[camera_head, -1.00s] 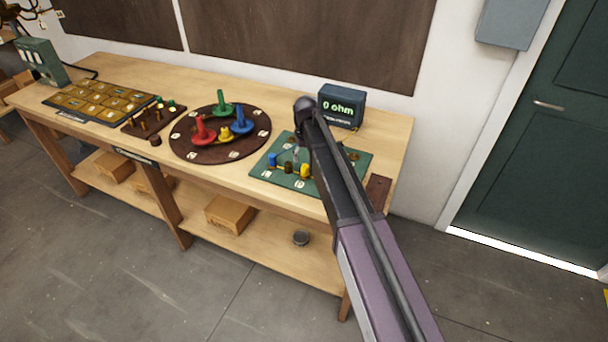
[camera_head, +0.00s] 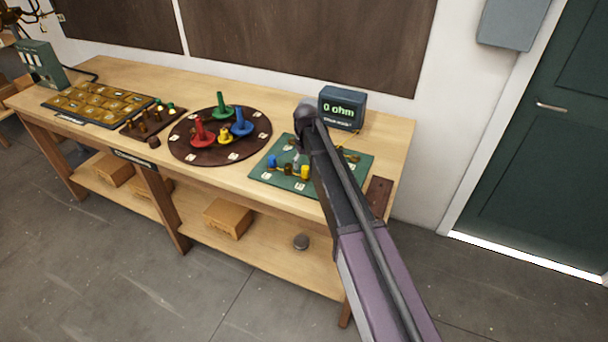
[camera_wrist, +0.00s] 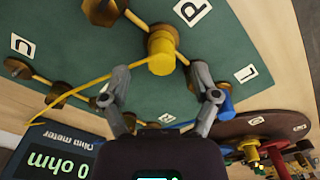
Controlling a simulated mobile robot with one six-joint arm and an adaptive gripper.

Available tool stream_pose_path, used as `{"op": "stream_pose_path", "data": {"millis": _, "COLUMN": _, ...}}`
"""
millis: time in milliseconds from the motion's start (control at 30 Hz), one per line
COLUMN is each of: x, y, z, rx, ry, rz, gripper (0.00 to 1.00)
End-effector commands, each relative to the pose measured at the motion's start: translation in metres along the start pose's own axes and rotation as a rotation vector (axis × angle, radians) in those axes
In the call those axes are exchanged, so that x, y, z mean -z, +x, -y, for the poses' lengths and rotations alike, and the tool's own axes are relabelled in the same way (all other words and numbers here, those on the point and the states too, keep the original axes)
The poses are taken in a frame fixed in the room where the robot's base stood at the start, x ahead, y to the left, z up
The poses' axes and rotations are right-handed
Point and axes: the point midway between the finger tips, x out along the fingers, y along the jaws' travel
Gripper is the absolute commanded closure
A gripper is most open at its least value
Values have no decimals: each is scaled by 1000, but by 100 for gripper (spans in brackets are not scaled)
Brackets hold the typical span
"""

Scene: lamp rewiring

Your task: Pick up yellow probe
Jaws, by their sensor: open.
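The yellow probe (camera_wrist: 161,52) stands on the green board (camera_wrist: 235,48), at a brass post near the label P. It also shows in the head view (camera_head: 305,172) near the board's front edge. A yellow lead runs from it towards the ohm meter (camera_wrist: 55,155). My gripper (camera_wrist: 160,72) is open, with its fingertips apart on either side of the probe's near end in the wrist view. I cannot tell whether either finger touches it. The blue probe (camera_wrist: 224,97) is partly hidden behind the right finger. In the head view my arm hides part of the board.
The meter (camera_head: 342,108) reads 0 ohm behind the board. A round dark board (camera_head: 180,149) with red, green, blue and yellow pieces lies to the left. Several brass posts (camera_wrist: 103,10) stick up from the green board. Bare tabletop lies behind the round board.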

Motion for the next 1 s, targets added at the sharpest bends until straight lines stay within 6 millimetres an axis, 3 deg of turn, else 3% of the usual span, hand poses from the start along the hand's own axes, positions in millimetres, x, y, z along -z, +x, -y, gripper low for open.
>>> {"op": "stream_pose_path", "data": {"millis": 400, "x": -1, "y": 34, "z": 1, "rx": 0, "ry": 0, "rz": 0, "gripper": 22}}
{"op": "stream_pose_path", "data": {"millis": 1000, "x": -1, "y": 37, "z": 1, "rx": 0, "ry": 0, "rz": 0, "gripper": 22}}
